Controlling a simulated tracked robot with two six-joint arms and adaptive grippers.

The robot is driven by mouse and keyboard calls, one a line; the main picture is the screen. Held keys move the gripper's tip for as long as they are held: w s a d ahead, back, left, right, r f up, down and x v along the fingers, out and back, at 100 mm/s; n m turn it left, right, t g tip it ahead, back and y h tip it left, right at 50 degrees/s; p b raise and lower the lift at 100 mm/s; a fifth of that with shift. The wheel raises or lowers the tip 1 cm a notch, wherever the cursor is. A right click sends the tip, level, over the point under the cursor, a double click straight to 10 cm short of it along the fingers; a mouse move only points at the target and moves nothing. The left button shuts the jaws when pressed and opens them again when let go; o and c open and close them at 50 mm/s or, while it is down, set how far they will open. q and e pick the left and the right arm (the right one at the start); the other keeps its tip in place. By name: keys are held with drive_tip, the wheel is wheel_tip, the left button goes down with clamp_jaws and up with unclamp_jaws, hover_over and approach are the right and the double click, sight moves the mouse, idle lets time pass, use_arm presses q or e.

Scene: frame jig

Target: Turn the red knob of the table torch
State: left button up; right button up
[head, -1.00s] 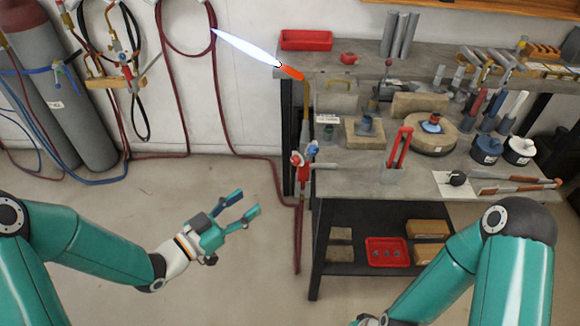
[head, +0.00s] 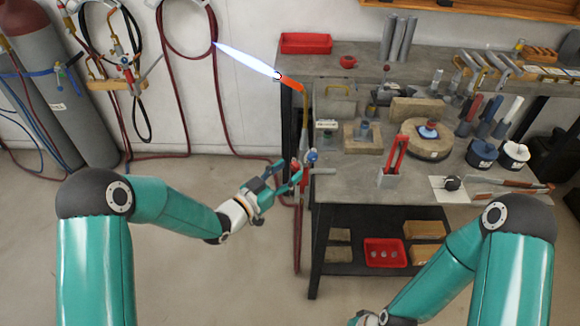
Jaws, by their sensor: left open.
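The table torch (head: 305,115) stands upright at the left edge of the workbench, with a glowing orange nozzle and a long pale flame pointing up and left. Its red knob (head: 295,163) is low on the torch body, beside a blue knob (head: 312,156). My left gripper (head: 293,174) is open, with its teal fingers pointing right at the red knob. The fingertips overlap the knob area and partly hide it; I cannot tell whether they touch it. My right gripper is out of view; only my right arm shows at lower right.
The workbench (head: 345,185) holds a red-handled tool in a stand (head: 394,160), firebricks, a round turntable (head: 428,143) and dark blue pots (head: 482,153). Dark red hoses (head: 185,110) hang on the wall and run to the torch. The floor left of the bench is clear.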

use_arm(q)
drive_tip(key=shift+w+d, duration=0.45)
drive_tip(key=shift+w, duration=0.1)
clamp_jaws()
drive_tip(key=shift+f+m+b, duration=0.2)
drive_tip(key=shift+m+b, duration=0.1)
drive_tip(key=shift+b, duration=0.5)
drive_tip(key=m+b, duration=0.6)
drive_tip(key=b, duration=0.6)
drive_tip(key=m+h+b, duration=0.1)
drive_tip(key=m+b, duration=0.5)
drive_tip(key=b, duration=0.6)
drive_tip(key=shift+s+f, duration=0.1)
drive_tip(key=shift+f, duration=0.1)
drive_tip(key=shift+r+m+b, duration=0.15)
drive_tip(key=shift+m+b, duration=0.9)
drive_tip(key=shift+m, duration=0.15)
